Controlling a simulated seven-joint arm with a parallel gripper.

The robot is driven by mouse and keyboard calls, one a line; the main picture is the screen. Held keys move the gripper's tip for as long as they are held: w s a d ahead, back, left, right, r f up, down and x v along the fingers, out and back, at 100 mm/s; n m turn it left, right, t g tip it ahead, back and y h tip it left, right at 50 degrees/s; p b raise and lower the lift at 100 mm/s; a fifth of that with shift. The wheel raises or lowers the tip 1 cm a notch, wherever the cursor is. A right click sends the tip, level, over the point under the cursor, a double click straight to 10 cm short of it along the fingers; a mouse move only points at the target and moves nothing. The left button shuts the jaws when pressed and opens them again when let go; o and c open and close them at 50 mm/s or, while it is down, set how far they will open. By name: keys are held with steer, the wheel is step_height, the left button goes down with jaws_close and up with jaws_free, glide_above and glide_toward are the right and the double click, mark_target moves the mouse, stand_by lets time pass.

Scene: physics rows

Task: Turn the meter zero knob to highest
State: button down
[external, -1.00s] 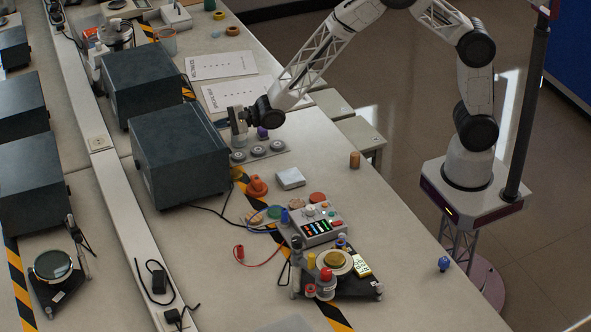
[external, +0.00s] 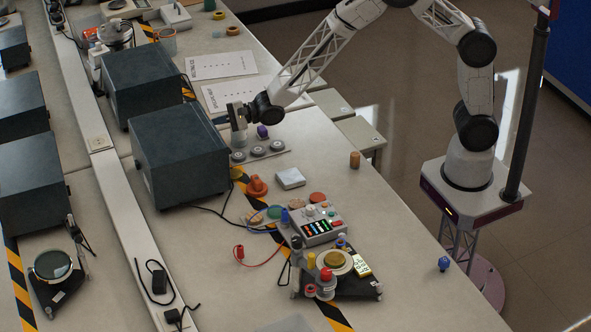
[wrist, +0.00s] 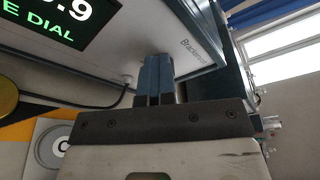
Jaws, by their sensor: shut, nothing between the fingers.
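A grey strip with three round grey knobs (external: 257,151) lies on the bench beside the dark meter box (external: 180,155). I cannot read which knob is the meter zero knob. My gripper (external: 237,142) is over the left end of the strip, close to the box's right side. In the wrist view my two dark fingers (wrist: 155,78) are together with nothing between them, in front of a pale panel. A dark screen (wrist: 62,20) with green and white characters shows at upper left, partly cut off.
A purple knob-like piece (external: 262,131) stands just behind the strip. A second dark box (external: 148,80) stands farther back. The bench right of the strip is clear.

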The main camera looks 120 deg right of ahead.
steer(key=shift+w+d+r, duration=0.25)
steer(key=shift+r, duration=0.3)
steer(key=shift+w+d+r, duration=0.2)
steer(key=shift+d+r, duration=0.05)
steer(key=shift+r, duration=0.3)
steer(key=shift+a, duration=0.15)
steer(key=shift+w+a+r, duration=0.1)
steer(key=shift+a+r, duration=0.1)
steer(key=shift+a, duration=0.05)
steer(key=shift+a+r, duration=0.1)
steer(key=shift+a, duration=0.05)
steer(key=s+f, duration=0.1)
steer(key=s, duration=0.5)
steer(key=shift+s, duration=0.2)
